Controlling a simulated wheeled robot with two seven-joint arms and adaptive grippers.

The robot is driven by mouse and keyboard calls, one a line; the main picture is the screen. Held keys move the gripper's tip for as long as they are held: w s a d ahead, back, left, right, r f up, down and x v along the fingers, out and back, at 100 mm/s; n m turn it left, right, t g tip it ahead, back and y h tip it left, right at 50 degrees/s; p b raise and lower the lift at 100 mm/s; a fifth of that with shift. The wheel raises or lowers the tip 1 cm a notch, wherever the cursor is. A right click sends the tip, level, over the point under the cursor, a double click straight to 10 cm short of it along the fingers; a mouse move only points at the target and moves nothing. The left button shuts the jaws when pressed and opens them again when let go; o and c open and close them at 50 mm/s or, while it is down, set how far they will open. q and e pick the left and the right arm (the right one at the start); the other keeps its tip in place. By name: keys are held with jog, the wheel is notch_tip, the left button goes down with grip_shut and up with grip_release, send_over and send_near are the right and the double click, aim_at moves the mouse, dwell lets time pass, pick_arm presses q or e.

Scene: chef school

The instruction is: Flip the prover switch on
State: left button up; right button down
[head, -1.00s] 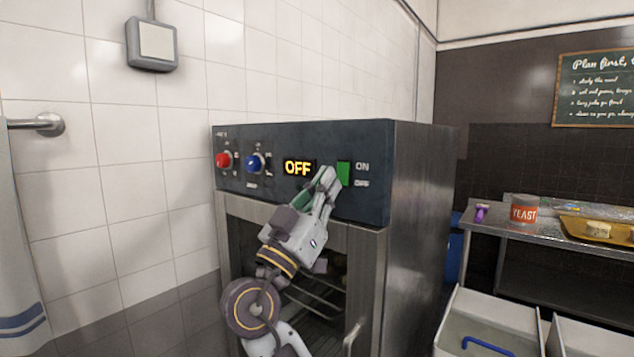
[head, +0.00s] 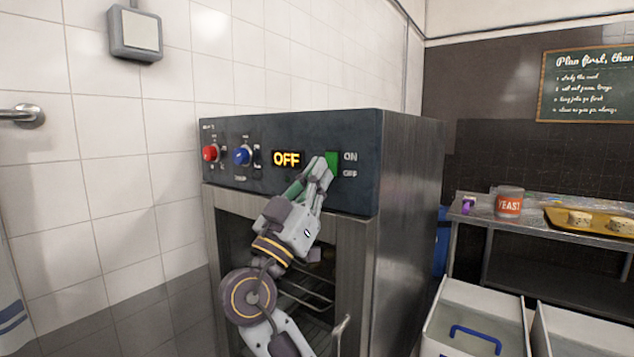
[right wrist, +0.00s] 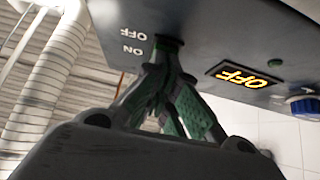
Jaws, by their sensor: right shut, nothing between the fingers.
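The prover (head: 400,220) is a tall steel cabinet with a dark control panel (head: 225,135) on top. Its green switch (head: 333,163) sits beside the ON and OFF labels. The display (head: 286,159) glows OFF; it also shows in the right wrist view (right wrist: 240,76). My right gripper (head: 322,168) is shut and empty, with its fingertips at the switch, partly covering it. In the right wrist view the fingertips (right wrist: 168,48) reach the panel at the switch, which they mostly hide; contact cannot be told for certain. My left gripper is not in view.
A red knob (head: 210,153) and a blue knob (head: 242,155) are left of the display. A door handle (head: 341,330) sticks out below. At right stand a steel table with a yeast can (head: 508,202) and a yellow tray (head: 560,224), and white bins (head: 475,315).

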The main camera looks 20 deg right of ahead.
jog(key=shift+w+d+f+b, duration=0.1)
jog(key=shift+f+b, duration=0.1)
jog(key=shift+b, duration=0.6)
jog(key=shift+r, duration=0.1)
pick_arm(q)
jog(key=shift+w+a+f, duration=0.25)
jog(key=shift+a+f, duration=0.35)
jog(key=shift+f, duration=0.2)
pick_arm(e)
jog(key=v, duration=1.2)
jog(key=shift+f, duration=0.2)
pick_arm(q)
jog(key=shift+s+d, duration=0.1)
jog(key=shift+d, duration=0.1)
pick_arm(e)
jog(key=shift+w+d, duration=0.1)
